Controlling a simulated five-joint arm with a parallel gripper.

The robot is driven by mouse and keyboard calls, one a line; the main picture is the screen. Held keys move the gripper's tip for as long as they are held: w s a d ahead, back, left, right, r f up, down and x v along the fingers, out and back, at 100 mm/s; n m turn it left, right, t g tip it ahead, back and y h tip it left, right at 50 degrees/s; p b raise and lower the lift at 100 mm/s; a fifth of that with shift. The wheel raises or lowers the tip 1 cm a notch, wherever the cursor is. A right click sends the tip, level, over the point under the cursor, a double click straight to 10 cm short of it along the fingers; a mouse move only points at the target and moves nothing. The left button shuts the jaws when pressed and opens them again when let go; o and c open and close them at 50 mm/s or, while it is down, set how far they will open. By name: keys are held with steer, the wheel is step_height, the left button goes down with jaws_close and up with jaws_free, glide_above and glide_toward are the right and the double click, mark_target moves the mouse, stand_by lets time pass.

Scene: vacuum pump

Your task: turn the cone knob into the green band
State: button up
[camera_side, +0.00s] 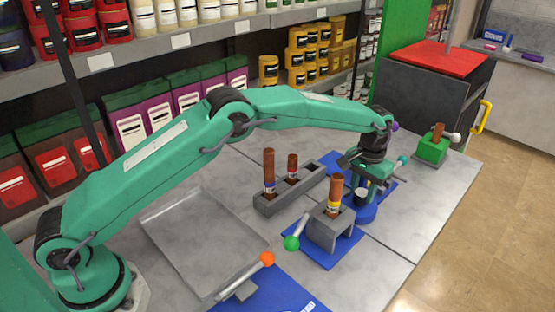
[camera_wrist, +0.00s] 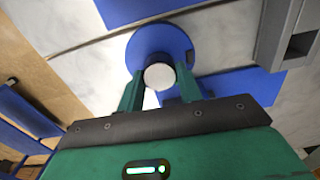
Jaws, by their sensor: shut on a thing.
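The cone knob (camera_wrist: 160,77) shows in the wrist view as a pale round top with a dark side, on a round blue base (camera_wrist: 150,40). In the side view the knob (camera_side: 362,195) stands on the blue base (camera_side: 367,213), partly hidden by my gripper (camera_side: 366,190). In the wrist view the two green fingers of my gripper (camera_wrist: 160,82) stand on either side of the knob, closed on it. I cannot make out a green band on the base in either view.
A grey block with a brown-handled tool (camera_side: 335,197) stands just left of the base. Behind it is a grey rack (camera_side: 290,190) with brown-handled tools. A green box (camera_side: 432,148) stands to the right. An empty grey tray (camera_side: 205,230) and an orange-tipped lever (camera_side: 243,275) lie nearer.

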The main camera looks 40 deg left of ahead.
mark_target(362, 192)
steer(key=n, duration=0.5)
steer(key=shift+w+r+n, duration=0.1)
steer(key=shift+n, duration=0.2)
steer(key=n, duration=0.5)
steer(key=shift+a, duration=0.1)
steer(key=o, duration=1)
step_height(362, 192, up, 8)
steer(key=shift+f, duration=0.25)
steer(key=shift+r, duration=0.15)
steer(key=shift+r, duration=0.1)
